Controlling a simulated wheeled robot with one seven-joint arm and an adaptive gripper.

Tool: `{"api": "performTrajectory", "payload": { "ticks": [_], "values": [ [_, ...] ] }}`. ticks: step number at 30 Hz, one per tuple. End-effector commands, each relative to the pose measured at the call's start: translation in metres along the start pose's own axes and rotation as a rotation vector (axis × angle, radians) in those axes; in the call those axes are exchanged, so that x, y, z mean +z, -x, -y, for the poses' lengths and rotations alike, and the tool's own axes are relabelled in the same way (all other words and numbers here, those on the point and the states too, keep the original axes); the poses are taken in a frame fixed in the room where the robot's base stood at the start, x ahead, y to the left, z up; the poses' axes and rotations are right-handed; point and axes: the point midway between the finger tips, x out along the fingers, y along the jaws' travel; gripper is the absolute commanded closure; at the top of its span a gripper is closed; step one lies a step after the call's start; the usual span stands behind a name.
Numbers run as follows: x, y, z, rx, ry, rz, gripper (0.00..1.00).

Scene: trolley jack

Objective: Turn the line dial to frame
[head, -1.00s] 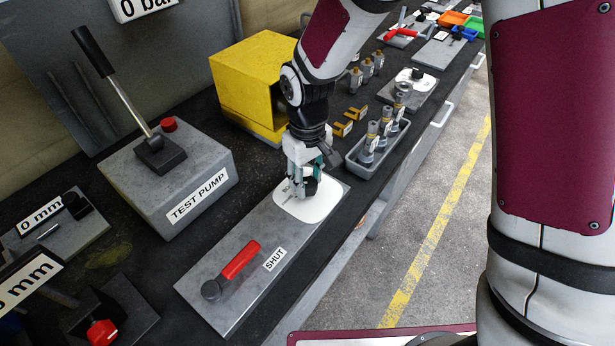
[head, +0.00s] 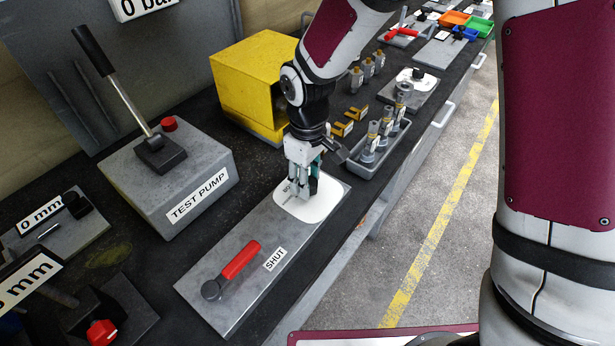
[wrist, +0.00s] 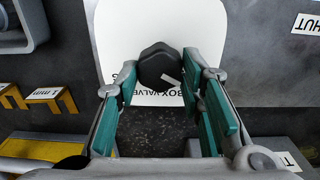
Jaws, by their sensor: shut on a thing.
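The line dial is a black knob (wrist: 158,64) with a pale pointer mark, on a white plate (head: 318,207) at the far end of a grey panel. In the wrist view the knob sits between the green-padded fingers of my gripper (wrist: 160,76). My gripper (head: 301,192) points down over the plate in the head view and is shut on the dial. Lettering on the white plate (wrist: 155,25) is partly covered by the fingers; "BOX VALVE" is partly readable. In the head view the fingers hide the knob.
A red lever (head: 240,260) beside a SHUT label lies on the same panel. The grey test pump (head: 190,190) stands to the left, a yellow box (head: 255,85) behind. A tray of metal fittings (head: 375,150) is close to the right of my gripper. The aisle floor is clear.

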Motion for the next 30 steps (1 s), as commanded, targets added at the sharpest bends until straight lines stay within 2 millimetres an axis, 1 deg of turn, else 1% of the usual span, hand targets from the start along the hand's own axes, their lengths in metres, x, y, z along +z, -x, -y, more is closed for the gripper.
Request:
{"api": "performTrajectory", "payload": {
  "ticks": [1, 2, 3, 4, 13, 17, 20, 27, 30],
  "values": [
    [0.000, 0.000, 0.000, 0.001, 0.003, -0.001, 0.93],
    [0.000, 0.000, 0.000, 0.001, 0.003, -0.001, 0.61],
    [0.000, 0.000, 0.000, 0.001, 0.002, -0.001, 0.52],
    [0.000, 0.000, 0.000, 0.001, 0.002, -0.001, 0.45],
    [0.000, 0.001, 0.000, 0.001, 0.000, -0.001, 0.45],
    [-0.001, 0.008, -0.001, 0.002, 0.000, -0.003, 0.45],
    [-0.001, 0.023, -0.001, 0.004, -0.001, -0.005, 0.45],
    [-0.001, 0.072, -0.001, 0.005, -0.001, -0.006, 0.45],
    [-0.001, 0.090, -0.001, 0.003, 0.000, -0.004, 0.45]
  ]
}}
